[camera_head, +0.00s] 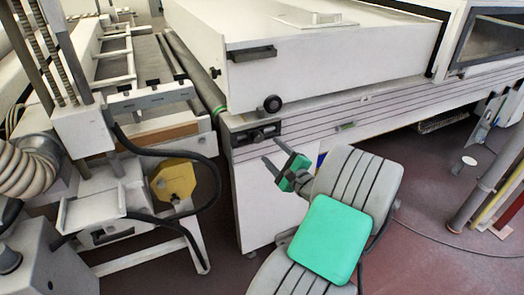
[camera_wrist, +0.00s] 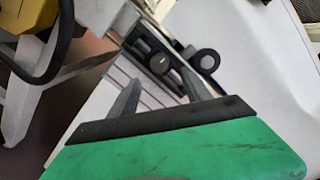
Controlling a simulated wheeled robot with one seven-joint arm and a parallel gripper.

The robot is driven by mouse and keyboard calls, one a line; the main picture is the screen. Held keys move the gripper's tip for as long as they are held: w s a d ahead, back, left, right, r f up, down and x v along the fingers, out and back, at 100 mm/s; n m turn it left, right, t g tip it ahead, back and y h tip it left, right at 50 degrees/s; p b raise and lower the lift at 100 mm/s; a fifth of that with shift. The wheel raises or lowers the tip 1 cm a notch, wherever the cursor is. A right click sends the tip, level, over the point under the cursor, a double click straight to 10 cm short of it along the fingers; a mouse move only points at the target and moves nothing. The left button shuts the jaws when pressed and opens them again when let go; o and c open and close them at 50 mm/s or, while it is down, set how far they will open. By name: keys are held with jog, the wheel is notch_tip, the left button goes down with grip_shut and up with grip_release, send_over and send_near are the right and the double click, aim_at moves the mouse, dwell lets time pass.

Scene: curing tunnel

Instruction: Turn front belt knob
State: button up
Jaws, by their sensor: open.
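A dark recessed panel with a small knob (camera_head: 258,134) sits on the front corner of the long white machine. The same knob shows in the wrist view (camera_wrist: 160,63) between and just beyond my fingertips. A round black knob (camera_head: 272,103) sticks out just above the panel; it also shows in the wrist view (camera_wrist: 207,60), right of my fingers. No label shows which one is the belt knob. My gripper (camera_head: 273,151) is open and empty, in front of and a little below the panel. Its two grey fingers point at the panel in the wrist view (camera_wrist: 160,80). I cannot tell whether they touch anything.
The white machine's hood (camera_head: 330,55) rises above the panel. At left stand a roller conveyor frame (camera_head: 150,97), a yellow part (camera_head: 174,180) and a looping black cable (camera_head: 213,190). A grey post (camera_head: 480,195) stands at right. Reddish floor is open between.

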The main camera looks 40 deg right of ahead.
aim_at(260, 139)
jog(key=w, duration=0.4)
jog(key=w+d, duration=0.1)
jog(key=w, duration=0.2)
jog(key=shift+r, duration=0.1)
grip_shut()
dwell(0.3)
